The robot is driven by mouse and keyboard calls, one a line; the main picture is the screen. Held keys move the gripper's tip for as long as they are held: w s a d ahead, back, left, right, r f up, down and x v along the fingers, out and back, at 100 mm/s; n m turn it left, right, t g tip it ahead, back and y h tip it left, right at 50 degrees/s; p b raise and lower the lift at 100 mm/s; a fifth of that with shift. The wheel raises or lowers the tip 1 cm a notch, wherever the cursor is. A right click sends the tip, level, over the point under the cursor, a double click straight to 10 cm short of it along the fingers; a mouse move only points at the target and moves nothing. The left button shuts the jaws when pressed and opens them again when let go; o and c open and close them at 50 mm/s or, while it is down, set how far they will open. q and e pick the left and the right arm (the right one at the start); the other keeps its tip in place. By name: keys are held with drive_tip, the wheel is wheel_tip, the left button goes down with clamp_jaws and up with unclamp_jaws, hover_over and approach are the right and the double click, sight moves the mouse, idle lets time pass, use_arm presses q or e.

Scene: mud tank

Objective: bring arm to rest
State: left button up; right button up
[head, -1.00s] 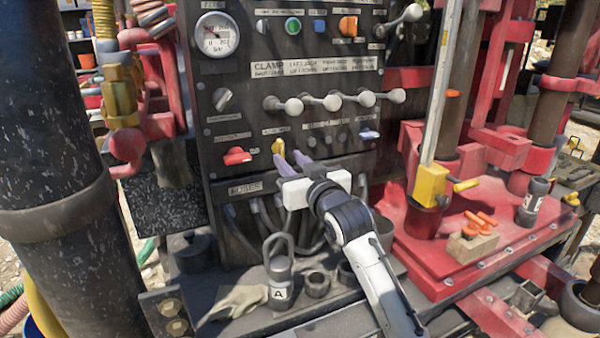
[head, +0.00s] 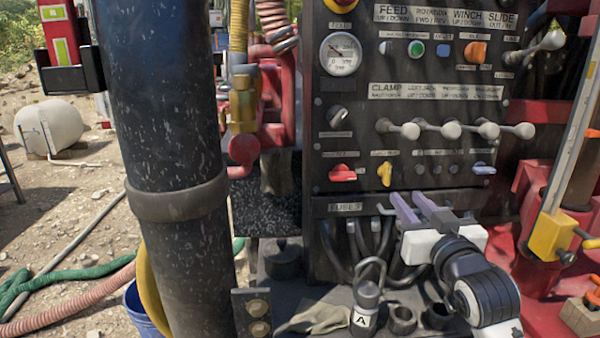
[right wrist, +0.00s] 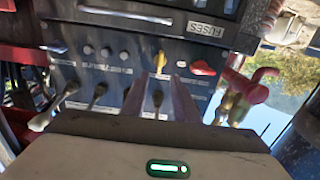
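My right gripper (head: 415,208) has two pale purple fingers on a white body and stands in front of the lower part of the dark control panel (head: 330,105). The fingers are apart with nothing between them. A yellow knob (head: 385,173) on the panel is up and to the left of the fingertips, clear of them. In the right wrist view the fingers (right wrist: 172,85) point at the panel, with the yellow knob (right wrist: 159,62) beyond the tips. My left gripper is not in view.
A red knob (head: 342,173) and several levers with round white ends (head: 452,130) stick out of the panel. A thick dark pipe (head: 172,130) stands at left; a yellow block (head: 550,238) is at right.

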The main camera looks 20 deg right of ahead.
drive_tip(key=s+a+f+n+g+y, duration=0.1)
drive_tip(key=s+a+f+g, duration=0.25)
drive_tip(key=s+f, duration=0.4)
drive_tip(key=s+a+f+n+g+y, duration=0.1)
drive_tip(key=s+a+f+g+y, duration=0.2)
drive_tip(key=f, duration=0.7)
drive_tip(key=s+a+f+n+g, duration=0.1)
drive_tip(key=s+a+f+g, duration=0.2)
drive_tip(key=s+a+f, duration=0.35)
drive_tip(key=s+a+f+n+g, duration=0.1)
drive_tip(key=s+a+f+g, duration=0.1)
drive_tip(key=s+f, duration=0.3)
drive_tip(key=s+a+f+n+g, duration=0.15)
drive_tip(key=s+f, duration=0.25)
drive_tip(key=s, duration=0.4)
drive_tip(key=w+a+f+t+y, duration=0.1)
drive_tip(key=w+a+f+t, duration=0.1)
drive_tip(key=f, duration=0.3)
drive_tip(key=w+a+f+t+y, duration=0.1)
drive_tip(key=w+a+f+t, duration=0.1)
drive_tip(key=f, duration=0.4)
drive_tip(key=shift+a+f+m+y, duration=0.2)
drive_tip(key=shift+a+m+y, duration=0.1)
drive_tip(key=shift+m+y, duration=0.15)
